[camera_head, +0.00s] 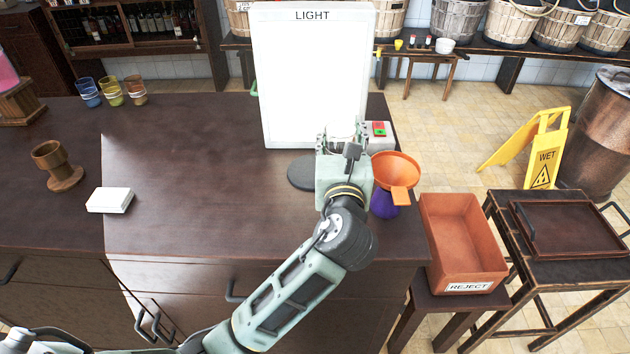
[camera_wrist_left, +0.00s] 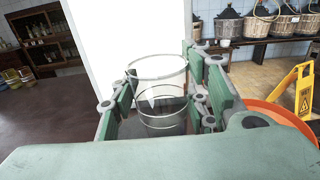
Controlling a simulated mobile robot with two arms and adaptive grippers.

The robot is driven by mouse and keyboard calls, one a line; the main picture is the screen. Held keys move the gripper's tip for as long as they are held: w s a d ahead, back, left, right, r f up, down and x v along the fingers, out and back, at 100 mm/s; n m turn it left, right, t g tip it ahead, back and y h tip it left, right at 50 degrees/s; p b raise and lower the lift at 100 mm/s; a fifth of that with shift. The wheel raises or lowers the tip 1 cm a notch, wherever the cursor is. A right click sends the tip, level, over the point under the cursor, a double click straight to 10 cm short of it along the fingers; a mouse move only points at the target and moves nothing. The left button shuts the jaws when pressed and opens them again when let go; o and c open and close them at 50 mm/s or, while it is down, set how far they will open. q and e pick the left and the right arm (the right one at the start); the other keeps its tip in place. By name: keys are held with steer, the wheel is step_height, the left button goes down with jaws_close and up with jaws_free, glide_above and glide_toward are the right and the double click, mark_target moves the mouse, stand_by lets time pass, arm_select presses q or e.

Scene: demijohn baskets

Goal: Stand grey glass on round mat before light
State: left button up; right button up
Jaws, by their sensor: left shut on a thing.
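The grey glass (camera_wrist_left: 160,92) is clear with a greyish tint and stands upright between the fingers of my left gripper (camera_wrist_left: 158,105) in the wrist view. In the head view my left gripper (camera_head: 345,145) is shut on it, in front of the white panel marked LIGHT (camera_head: 312,75); only a pale bit of the glass (camera_head: 345,130) shows. The round mat (camera_head: 302,176), a dark disc, lies on the counter before the panel. My gripper hides its right part. Whether the glass touches the mat is hidden. My right gripper is not in view.
An orange funnel (camera_head: 397,172) on a purple base stands close to the right of my gripper. An orange REJECT bin (camera_head: 462,240) is further right. A white block (camera_head: 110,200), a wooden cup (camera_head: 57,165) and coloured glasses (camera_head: 110,91) are left. The counter's middle is clear.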

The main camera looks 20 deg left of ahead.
arm_select(q)
steer(key=shift+w+d+r, duration=0.3)
steer(key=shift+w+d, duration=0.1)
steer(key=shift+d, duration=0.1)
steer(key=shift+w+r, duration=0.1)
steer(key=shift+w, duration=0.05)
glide_above(313, 170)
step_height(313, 170, down, 7)
step_height(313, 170, down, 3)
steer(key=shift+r+b, duration=0.1)
steer(key=shift+b, duration=0.45)
steer(key=shift+f, duration=0.5)
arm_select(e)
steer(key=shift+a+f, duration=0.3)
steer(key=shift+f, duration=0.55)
arm_select(q)
steer(key=o, duration=1.2)
steer(key=shift+f, duration=0.1)
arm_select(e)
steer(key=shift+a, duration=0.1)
arm_select(q)
steer(key=shift+o, duration=0.2)
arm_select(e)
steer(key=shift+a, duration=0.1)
